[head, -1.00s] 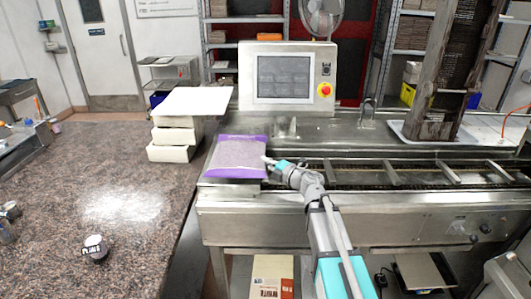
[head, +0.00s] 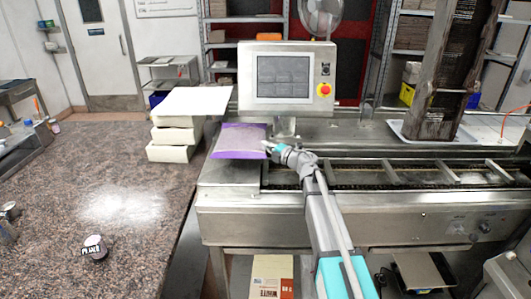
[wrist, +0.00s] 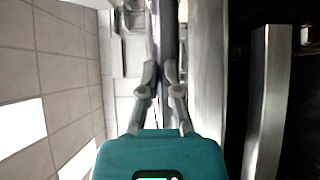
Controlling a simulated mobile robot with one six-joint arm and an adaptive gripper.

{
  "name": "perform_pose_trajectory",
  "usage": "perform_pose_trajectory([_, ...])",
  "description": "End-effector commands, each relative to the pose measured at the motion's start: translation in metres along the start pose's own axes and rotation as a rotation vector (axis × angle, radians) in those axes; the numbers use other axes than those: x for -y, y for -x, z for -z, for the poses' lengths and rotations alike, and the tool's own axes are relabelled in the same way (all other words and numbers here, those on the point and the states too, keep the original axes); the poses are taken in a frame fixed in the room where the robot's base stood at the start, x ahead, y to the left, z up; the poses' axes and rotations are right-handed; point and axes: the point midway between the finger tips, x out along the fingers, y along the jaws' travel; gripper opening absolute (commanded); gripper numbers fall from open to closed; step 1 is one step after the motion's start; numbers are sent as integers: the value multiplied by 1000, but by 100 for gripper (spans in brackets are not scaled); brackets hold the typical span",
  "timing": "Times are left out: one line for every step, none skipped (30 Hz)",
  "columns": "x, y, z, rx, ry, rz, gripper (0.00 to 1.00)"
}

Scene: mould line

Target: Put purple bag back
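The purple bag (head: 240,138), with a pale greyish middle, is at the left end of the metal machine in the head view, in front of the screen. My gripper (head: 265,147) is at the bag's right edge and appears shut on it. In the wrist view, my gripper's fingers (wrist: 160,70) are close together, with a thin dark strip, seemingly the bag seen edge-on (wrist: 168,35), between and beyond them. The bag looks raised a little above the metal top (head: 228,174), though the gap is hard to judge.
A stack of pale boxes (head: 174,135) with a white sheet (head: 196,101) on top stands left of the bag on the stone counter (head: 110,235). The control screen (head: 284,80) stands behind. The slatted conveyor (head: 410,173) runs right. The metal top before the bag is clear.

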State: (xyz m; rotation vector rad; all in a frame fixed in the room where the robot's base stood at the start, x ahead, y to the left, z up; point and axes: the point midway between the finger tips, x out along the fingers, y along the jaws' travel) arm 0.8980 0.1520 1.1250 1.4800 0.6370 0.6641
Motion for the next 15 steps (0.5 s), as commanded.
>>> perform_pose_trajectory([0,0,0,0,0,0,0])
perform_pose_trajectory([0,-1,-1,0,0,0,0])
perform_pose_trajectory([0,-2,-2,0,0,0,0])
perform_pose_trajectory([0,-3,-3,0,0,0,0])
perform_pose_trajectory([0,-4,-5,0,0,0,0])
perform_pose_trajectory([0,-6,-8,1,0,0,0])
perform_pose_trajectory([0,-9,-10,1,0,0,0])
perform_pose_trajectory([0,-11,-14,1,0,0,0])
perform_pose_trajectory([4,-11,-13,0,0,0,0])
perform_pose_trajectory([8,-10,-12,0,0,0,0])
perform_pose_trajectory([11,-9,-12,0,0,0,0])
perform_pose_trajectory([15,-9,-12,0,0,0,0])
perform_pose_trajectory([18,-9,-12,1,0,0,0])
perform_pose_trajectory([20,-9,-12,1,0,0,0])
perform_pose_trajectory([24,-9,-12,1,0,0,0])
